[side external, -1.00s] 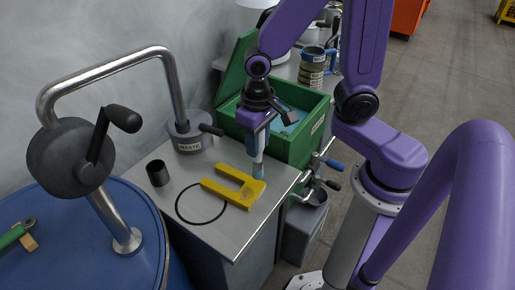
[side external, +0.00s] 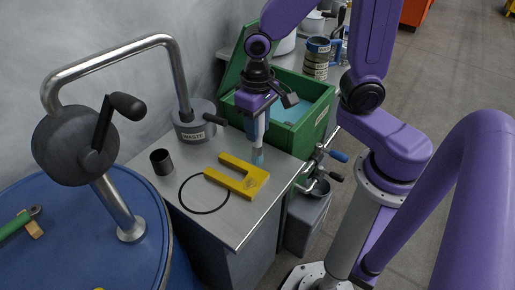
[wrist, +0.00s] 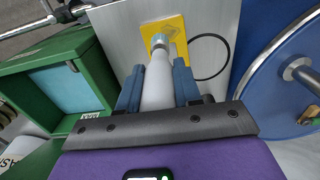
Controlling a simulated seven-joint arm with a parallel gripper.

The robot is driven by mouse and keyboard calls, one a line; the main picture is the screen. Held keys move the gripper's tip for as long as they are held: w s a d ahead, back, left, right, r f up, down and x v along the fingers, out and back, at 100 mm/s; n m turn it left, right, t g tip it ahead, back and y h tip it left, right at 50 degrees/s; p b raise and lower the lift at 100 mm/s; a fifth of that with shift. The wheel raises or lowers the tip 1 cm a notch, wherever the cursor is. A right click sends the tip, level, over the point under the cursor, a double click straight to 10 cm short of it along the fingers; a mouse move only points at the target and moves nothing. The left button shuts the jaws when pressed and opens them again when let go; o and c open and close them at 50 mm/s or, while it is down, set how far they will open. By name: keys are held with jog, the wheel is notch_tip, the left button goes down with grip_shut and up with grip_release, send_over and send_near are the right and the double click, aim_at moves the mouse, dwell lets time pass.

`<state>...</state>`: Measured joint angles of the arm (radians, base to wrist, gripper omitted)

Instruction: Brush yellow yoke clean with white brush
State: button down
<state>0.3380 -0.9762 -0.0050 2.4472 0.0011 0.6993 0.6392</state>
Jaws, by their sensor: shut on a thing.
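The yellow yoke (side external: 252,184), a flat U-shaped piece, lies on the grey metal table top with its open side to the left. A darker mark shows on its solid end. My gripper (side external: 260,124) points down above the yoke's back edge. It is shut on the white brush (wrist: 157,86), which it holds about upright. The brush's pale bluish tip (side external: 258,157) is at the yoke's back arm; I cannot tell whether it touches. In the wrist view the brush covers part of the yoke (wrist: 174,27).
A black ring (side external: 204,213) lies left of the yoke, partly by its arms. A green open bin (side external: 318,118) is at the back right. A blue drum (side external: 70,235) with a crank stands left.

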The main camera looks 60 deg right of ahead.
jog(key=shift+s+a+f, duration=0.6)
jog(key=shift+a+f, duration=0.6)
jog(key=shift+f, duration=2.9)
jog(key=w+r, duration=0.4)
jog(key=r, duration=0.4)
jog(key=shift+a, duration=0.15)
jog(key=shift+f, duration=0.1)
